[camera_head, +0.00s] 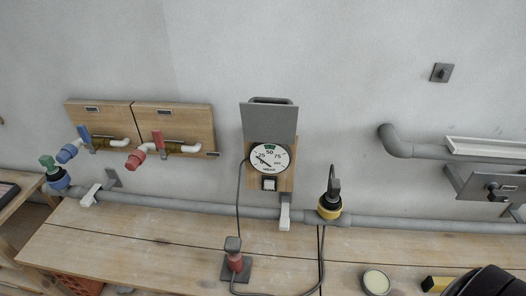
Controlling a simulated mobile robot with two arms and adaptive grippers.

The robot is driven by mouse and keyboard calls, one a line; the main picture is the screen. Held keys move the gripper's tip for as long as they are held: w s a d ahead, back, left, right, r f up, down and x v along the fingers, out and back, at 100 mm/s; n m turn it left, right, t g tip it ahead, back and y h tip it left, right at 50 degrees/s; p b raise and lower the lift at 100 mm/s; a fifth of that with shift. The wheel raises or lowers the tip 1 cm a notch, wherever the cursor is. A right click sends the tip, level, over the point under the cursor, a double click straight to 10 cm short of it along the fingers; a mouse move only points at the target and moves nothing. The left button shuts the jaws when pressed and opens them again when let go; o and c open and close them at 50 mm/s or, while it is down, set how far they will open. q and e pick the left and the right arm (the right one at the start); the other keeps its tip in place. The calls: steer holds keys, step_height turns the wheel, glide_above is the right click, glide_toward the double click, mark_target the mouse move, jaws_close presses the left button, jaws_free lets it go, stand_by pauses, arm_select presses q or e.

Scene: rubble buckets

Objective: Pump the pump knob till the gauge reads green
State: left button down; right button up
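The pump (235,263) stands on the wooden bench, a small red cylinder on a dark square base. Its grey pump knob (233,243) sits on top, with a gap showing little or no rod. The round white gauge (270,160) hangs on a wooden board on the wall. Its green band is at the top near 50, and the needle appears to point left, below the green, near or under 25. A thin dark hose runs between the gauge and the pump.
A grey pipe (390,221) runs along the bench's back. Red and blue valves (135,158) are at left. A black and yellow fitting (330,208) with a cable is right of the gauge. A round tin (376,281) and a dark rounded shape (490,283) are at lower right.

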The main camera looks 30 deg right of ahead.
jaws_close()
stand_by(1.4)
